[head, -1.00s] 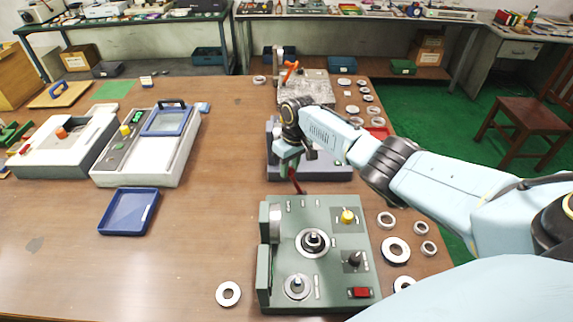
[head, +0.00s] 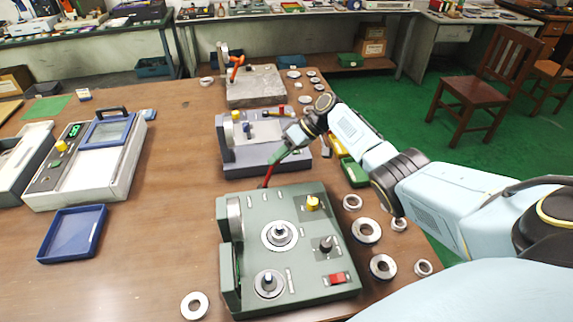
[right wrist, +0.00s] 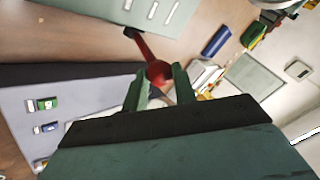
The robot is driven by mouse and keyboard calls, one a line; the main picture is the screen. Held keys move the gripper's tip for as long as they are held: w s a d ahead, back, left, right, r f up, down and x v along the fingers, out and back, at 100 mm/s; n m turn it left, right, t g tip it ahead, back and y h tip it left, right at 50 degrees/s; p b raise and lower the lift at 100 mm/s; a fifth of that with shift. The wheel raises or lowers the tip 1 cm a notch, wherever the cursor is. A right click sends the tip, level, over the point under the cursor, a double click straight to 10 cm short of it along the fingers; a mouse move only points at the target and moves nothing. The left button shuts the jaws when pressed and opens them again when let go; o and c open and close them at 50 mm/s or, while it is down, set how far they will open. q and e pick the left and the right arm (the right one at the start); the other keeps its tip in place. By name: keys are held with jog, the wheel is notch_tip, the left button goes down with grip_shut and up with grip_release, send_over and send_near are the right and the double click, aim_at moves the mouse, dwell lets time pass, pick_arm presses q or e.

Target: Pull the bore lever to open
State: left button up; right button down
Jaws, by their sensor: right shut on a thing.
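The green bore fixture (head: 310,262) stands at the front of the table in the head view, with two round posts and a red switch on top. Its red bore lever (head: 267,176) sticks out from the far edge and leans up to the right. My right gripper (head: 279,154) is at the lever's upper end. In the right wrist view the red lever (right wrist: 146,48) ends in a round knob, and the green fingers of my right gripper (right wrist: 160,88) are closed on this knob. My left gripper is not in view.
A grey machine (head: 262,158) stands close behind the green fixture, near my right gripper. Metal rings (head: 366,231) lie to the right and one ring (head: 195,305) at front left. A blue tray (head: 72,233) lies left. The table between tray and fixture is clear.

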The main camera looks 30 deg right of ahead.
jog(key=shift+s+d+f+b, duration=0.3)
jog(key=shift+d+f+b, duration=0.15)
jog(key=shift+d, duration=0.25)
jog(key=c, duration=1.1)
grip_release()
jog(key=shift+d, duration=0.1)
jog(key=v, duration=1.3)
jog(key=shift+r, duration=0.25)
